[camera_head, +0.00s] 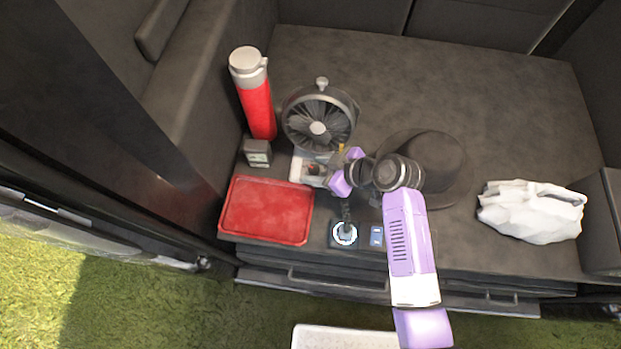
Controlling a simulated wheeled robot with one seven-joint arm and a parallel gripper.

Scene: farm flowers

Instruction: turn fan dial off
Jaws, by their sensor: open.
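A dark round fan (318,122) with a silver hub stands on the grey surface, left of centre. At its foot is a light base (304,168); my gripper and arm partly cover this area, and I cannot make out the dial clearly. My gripper (339,160) is at the right side of the fan's base, just below the fan's cage. It is open, and I see nothing held in it. Whether a finger touches the base or dial, I cannot tell.
A red bottle (258,105) and a small dark device (257,152) stand left of the fan. A red tray (266,210) lies in front. A black hat (435,160) sits behind my arm. A white crumpled bag (532,210) lies right. The back surface is clear.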

